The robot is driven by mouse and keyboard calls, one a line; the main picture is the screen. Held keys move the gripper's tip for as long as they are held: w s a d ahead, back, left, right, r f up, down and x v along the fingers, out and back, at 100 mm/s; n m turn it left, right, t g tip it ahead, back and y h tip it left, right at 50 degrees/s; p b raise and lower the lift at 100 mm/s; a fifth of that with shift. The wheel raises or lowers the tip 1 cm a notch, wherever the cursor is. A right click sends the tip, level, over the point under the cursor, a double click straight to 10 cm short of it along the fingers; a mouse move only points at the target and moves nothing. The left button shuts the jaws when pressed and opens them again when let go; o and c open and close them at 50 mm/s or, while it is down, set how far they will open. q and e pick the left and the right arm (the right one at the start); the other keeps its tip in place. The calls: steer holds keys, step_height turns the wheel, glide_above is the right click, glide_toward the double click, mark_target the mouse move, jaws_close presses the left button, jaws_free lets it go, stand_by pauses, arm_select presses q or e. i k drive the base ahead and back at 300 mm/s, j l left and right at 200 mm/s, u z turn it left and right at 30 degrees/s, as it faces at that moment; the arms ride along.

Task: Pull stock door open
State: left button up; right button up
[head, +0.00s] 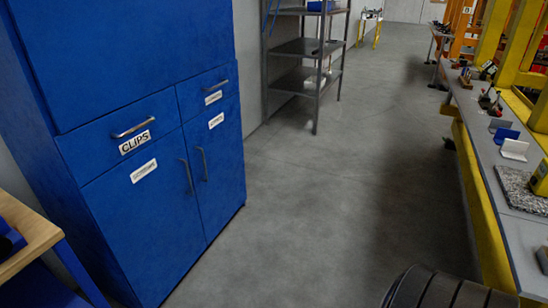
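A tall blue cabinet (152,180) stands at the left of the head view. Its lower left door (142,230) and lower right door (222,170) look shut, each with a vertical metal handle near their shared edge: the left handle (188,178) and the right handle (203,164). Above them are a drawer labelled CLIPS (95,150) and a smaller drawer (195,95), both shut with horizontal handles. Small white labels on the doors are too blurred to read. Neither of my grippers is in view.
A wooden-topped table (30,225) is at the lower left. A grey metal shelf (305,48) stands beyond the cabinet. A long workbench with yellow frame (470,180) runs along the right, holding small parts. A dark ribbed round object (440,290) is at the bottom. The grey floor between is clear.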

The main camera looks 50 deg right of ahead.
mark_target(213, 142)
steer(key=z, duration=1.05)
steer(key=i+l+u, duration=0.1)
steer(key=i+l, duration=0.3)
steer(key=i, duration=0.1)
